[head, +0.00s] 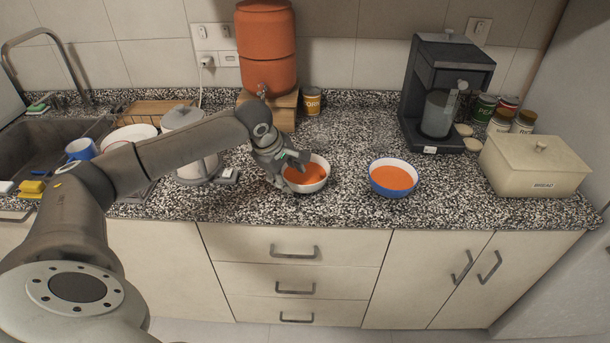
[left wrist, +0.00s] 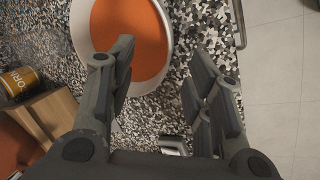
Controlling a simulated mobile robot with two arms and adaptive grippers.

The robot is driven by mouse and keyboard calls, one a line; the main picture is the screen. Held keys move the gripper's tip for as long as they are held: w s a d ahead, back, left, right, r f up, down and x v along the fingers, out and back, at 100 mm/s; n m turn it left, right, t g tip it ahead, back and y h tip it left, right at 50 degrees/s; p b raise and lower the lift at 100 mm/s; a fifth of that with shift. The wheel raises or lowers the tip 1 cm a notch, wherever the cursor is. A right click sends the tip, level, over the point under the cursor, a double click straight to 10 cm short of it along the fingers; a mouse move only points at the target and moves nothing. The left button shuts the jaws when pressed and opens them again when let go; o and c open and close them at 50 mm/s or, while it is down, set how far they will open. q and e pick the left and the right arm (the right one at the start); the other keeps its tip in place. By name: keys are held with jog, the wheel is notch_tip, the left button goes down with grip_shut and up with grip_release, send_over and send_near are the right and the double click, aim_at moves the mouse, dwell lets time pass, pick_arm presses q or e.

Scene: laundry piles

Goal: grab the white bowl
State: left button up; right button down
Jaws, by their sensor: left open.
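The white bowl (head: 319,186), filled with something orange, stands upright on the speckled counter, left of a blue bowl. My left gripper (head: 291,172) is at the white bowl's left side and hides part of it. In the left wrist view the white bowl (left wrist: 80,32) fills the upper left. There my left gripper (left wrist: 161,58) is open and empty. One finger overlaps the bowl's orange contents and the other is over the counter, with the bowl's rim between them. I cannot tell whether either finger touches the bowl. My right gripper is out of view.
The blue bowl (head: 394,190), with orange contents, stands to the right. An orange dispenser (head: 266,45) on a wooden stand (head: 285,113) and a yellow-labelled can (head: 312,101) are behind. A coffee machine (head: 448,85) and bread box (head: 535,170) stand right. The counter between the bowls is free.

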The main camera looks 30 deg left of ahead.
aim_at(291, 180)
pick_arm(q)
jog(key=p+x, duration=0.1)
jog(key=x, duration=0.4)
jog(key=shift+f, duration=0.1)
jog(key=shift+s, duration=0.1)
grip_shut()
